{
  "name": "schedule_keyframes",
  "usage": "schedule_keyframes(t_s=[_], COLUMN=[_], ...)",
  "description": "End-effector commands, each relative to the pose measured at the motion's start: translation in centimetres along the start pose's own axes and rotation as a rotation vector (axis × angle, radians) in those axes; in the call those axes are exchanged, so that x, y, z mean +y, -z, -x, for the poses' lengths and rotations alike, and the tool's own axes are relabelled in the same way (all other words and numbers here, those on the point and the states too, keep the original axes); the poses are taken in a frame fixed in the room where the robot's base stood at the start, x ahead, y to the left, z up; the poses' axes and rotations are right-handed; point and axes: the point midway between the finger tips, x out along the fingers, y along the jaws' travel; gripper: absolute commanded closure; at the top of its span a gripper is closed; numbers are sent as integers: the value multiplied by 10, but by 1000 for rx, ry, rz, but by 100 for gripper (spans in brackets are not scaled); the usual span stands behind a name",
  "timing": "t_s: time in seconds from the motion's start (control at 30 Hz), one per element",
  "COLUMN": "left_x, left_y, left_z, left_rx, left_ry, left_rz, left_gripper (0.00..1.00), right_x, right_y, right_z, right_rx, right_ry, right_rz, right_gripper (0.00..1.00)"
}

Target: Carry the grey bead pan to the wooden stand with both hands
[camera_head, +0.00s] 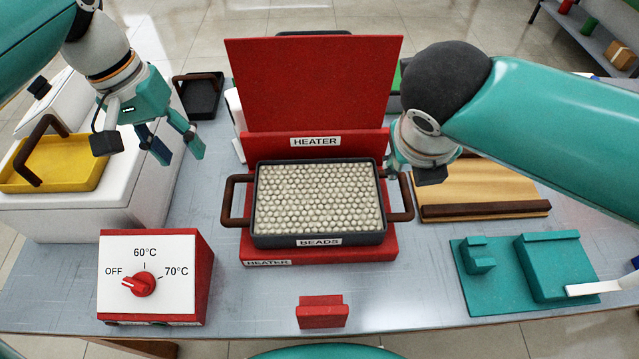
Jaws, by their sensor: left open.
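The grey bead pan (262,239) sits level on the red heater base in the middle of the table, full of pale beads, with a BEADS label in front. It has a brown left handle (227,199) and a brown right handle (408,197). The wooden stand (478,184), with a dark brown front bar, lies right of the heater. My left gripper (178,150) is open and empty, in the air up and left of the pan, apart from its handle. My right gripper (400,168) is by the right handle's back end; its fingers are mostly hidden by its own wrist.
The red heater lid (313,85) stands upright behind the pan. A control box (150,270) with a dial is front left, and a yellow pan (65,163) is on a white box. A teal fixture (500,283) is front right; a small red block (322,311) is front centre.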

Motion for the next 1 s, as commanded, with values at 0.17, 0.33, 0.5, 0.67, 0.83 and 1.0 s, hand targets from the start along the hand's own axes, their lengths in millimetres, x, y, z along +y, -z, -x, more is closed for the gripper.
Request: schedule_keyframes(t_s=[0.17,0.33,0.5,0.67,0.83,1.0], left_x=[6,10,10,11,11,11], left_y=[3,5,6,5,4,5], left_z=[-2,-4,-14,-36,-69,-104], left_rx=[-4,-7,-9,-11,-13,-12], left_ry=[0,0,1,1,1,1], left_rz=[-17,-25,-28,-30,-30,-29], left_gripper=[52,52,52,52,52,52], right_x=[-6,-8,-10,-11,-11,-11], right_y=[3,4,5,6,6,6], right_z=[0,-1,-12,-34,-68,-102], right_rx=[3,5,9,12,13,13], right_ry=[6,10,13,14,14,14], right_rz=[-15,-23,-26,-28,-27,-27], right_gripper=[52,52,52,52,52,52])
